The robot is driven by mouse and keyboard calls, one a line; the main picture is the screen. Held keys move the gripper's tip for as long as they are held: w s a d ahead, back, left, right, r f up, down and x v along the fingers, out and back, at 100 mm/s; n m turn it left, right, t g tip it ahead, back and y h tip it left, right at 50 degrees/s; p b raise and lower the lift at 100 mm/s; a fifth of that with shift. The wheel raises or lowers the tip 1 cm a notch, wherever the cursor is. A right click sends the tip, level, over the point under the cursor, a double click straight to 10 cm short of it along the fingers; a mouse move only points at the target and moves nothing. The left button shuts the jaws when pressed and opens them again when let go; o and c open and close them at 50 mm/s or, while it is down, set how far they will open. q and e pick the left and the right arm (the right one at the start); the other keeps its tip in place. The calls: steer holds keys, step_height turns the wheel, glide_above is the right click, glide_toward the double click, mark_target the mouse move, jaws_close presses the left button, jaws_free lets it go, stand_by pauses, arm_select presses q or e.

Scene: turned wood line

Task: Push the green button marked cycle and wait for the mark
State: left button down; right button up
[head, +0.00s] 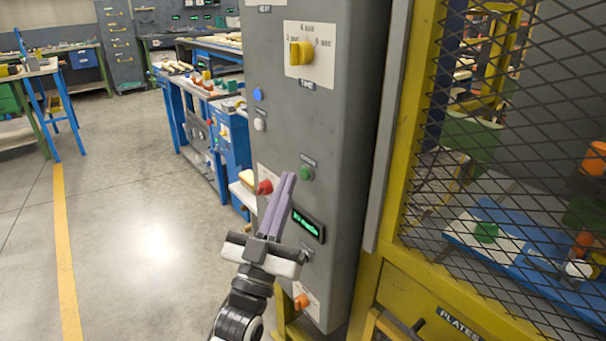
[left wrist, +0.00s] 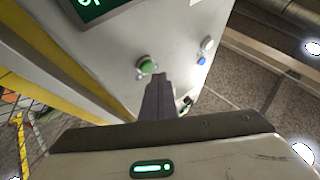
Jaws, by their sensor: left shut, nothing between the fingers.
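A grey control cabinet (head: 340,130) stands in the middle of the head view. The green button (head: 306,173) is on its front face, with a small label above it that is too small to read. The green button also shows in the left wrist view (left wrist: 148,66), just beyond my fingertips. My left gripper (head: 288,178) is shut and empty, its fingers pointing up close to the green button. I cannot tell whether they touch it. A lit green display (head: 308,225) is below the button; its text is not clear. My right gripper is not in view.
A red button (head: 264,187), a blue button (head: 258,94), a white button (head: 260,124), an orange knob (head: 301,301) and a yellow selector (head: 301,53) share the panel. A yellow mesh cage (head: 480,150) stands at right. The floor (head: 140,220) at left is clear.

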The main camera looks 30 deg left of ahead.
arm_select(q)
steer(key=shift+w, duration=0.15)
stand_by(0.6)
steer(key=shift+w+d, duration=0.2)
steer(key=shift+w, duration=0.05)
steer(key=shift+w+d, duration=0.1)
steer(key=shift+w, duration=0.25)
stand_by(0.6)
steer(key=shift+s, duration=0.15)
steer(key=shift+s+a+p, duration=0.3)
steer(key=shift+s+p, duration=0.05)
steer(key=shift+s, duration=0.25)
